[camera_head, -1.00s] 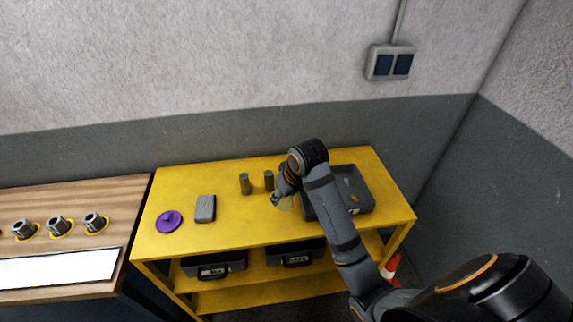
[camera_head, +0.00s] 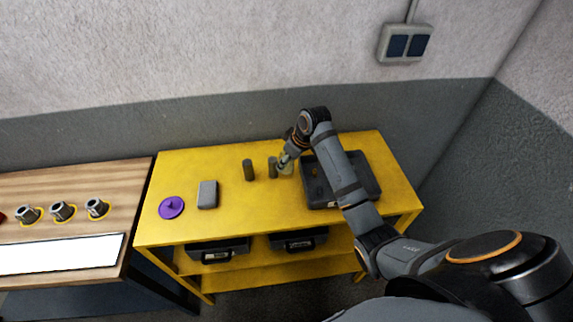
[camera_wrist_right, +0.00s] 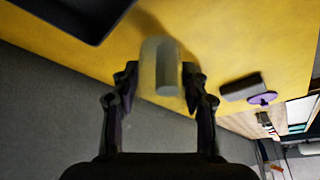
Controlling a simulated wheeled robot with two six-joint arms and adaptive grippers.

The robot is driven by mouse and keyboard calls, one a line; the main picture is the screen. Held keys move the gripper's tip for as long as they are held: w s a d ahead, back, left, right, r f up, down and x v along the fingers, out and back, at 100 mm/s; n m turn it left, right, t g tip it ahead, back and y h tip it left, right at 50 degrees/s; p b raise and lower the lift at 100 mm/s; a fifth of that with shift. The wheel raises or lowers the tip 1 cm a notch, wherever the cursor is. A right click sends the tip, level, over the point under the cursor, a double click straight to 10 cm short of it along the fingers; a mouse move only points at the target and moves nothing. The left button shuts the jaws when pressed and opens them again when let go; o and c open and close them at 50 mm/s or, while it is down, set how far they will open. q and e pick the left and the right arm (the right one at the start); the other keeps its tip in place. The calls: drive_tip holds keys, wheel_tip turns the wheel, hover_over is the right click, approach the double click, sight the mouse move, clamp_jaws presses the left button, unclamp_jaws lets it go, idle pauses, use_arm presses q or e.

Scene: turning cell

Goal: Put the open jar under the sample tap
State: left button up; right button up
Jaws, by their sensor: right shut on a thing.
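The jar is a pale, see-through cylinder (camera_wrist_right: 152,68) between the two fingers of my right gripper (camera_wrist_right: 160,80) in the right wrist view. The fingers are shut on its sides. In the head view my right gripper (camera_head: 285,162) and the jar (camera_head: 287,168) are over the yellow bench, just right of two dark upright cylinders (camera_head: 248,170). I cannot tell whether the jar touches the bench top. A dark cylinder shows behind or through the jar in the wrist view. I cannot make out a sample tap. My left gripper is not in view.
On the yellow bench (camera_head: 225,228) are a purple disc with a knob (camera_head: 171,208), a grey block (camera_head: 207,194) and, at right, a dark tray (camera_head: 368,172) partly behind my arm. A wooden table with several metal parts (camera_head: 62,210) stands at left.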

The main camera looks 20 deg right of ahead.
sight(287, 167)
drive_tip(key=shift+w+d+f, duration=0.1)
drive_tip(key=shift+w+f, duration=0.25)
drive_tip(key=shift+f, duration=0.05)
drive_tip(key=shift+w+d+f, duration=0.1)
drive_tip(key=shift+w+f, duration=0.25)
drive_tip(key=shift+f, duration=0.15)
drive_tip(key=shift+w+d+f, duration=0.1)
drive_tip(key=shift+w+f, duration=0.05)
drive_tip(key=shift+f, duration=0.15)
wheel_tip(287, 167, down, 2)
drive_tip(key=shift+f+p, duration=0.15)
drive_tip(key=shift+p, duration=0.85)
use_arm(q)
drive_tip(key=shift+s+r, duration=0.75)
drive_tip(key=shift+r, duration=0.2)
use_arm(e)
drive_tip(key=shift+f, duration=0.3)
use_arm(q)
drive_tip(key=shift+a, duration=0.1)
use_arm(e)
drive_tip(key=o, duration=1)
drive_tip(key=shift+f, duration=0.1)
drive_tip(key=shift+o, duration=0.2)
